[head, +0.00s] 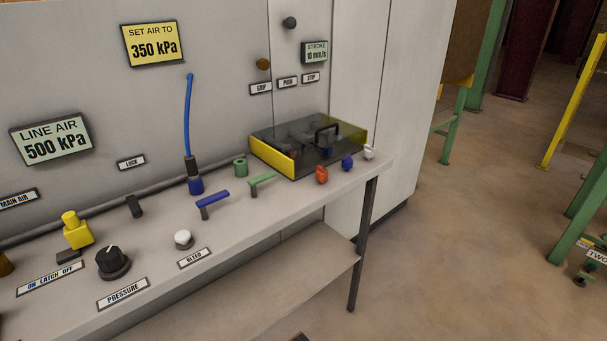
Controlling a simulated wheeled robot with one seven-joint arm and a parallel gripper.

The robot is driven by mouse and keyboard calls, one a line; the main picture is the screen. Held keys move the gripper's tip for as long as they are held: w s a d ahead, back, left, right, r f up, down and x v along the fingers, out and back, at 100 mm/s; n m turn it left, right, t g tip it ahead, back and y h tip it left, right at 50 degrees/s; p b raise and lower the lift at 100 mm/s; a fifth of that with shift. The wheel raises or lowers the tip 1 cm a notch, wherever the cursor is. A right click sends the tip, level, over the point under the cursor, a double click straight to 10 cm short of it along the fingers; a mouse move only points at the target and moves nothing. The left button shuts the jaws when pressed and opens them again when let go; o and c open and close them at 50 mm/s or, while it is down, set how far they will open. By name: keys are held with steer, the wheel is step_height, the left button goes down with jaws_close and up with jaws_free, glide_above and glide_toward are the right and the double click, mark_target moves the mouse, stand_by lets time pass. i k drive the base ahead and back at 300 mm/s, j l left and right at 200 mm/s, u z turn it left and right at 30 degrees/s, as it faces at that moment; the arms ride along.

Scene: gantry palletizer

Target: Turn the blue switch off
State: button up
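Two blue controls could be the blue switch, and no label I can read names either one. A small rounded blue knob (347,162) stands near the right end of the bench, between a red knob (321,174) and a white knob (368,152). A blue lever-like handle (213,203) stands further left, in front of a blue hose fitting (195,186). I cannot tell the on or off position of either. My gripper is not in view.
A smoky box with yellow edges (272,162) and a black handle stands just behind the knobs. A green handle (262,179), white button (183,239) and black pressure dial (112,261) share the bench (250,222). Open floor (450,240) lies to the right.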

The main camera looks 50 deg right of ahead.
mark_target(347, 162)
steer(key=l+z, duration=0.2)
steer(key=z, duration=0.85)
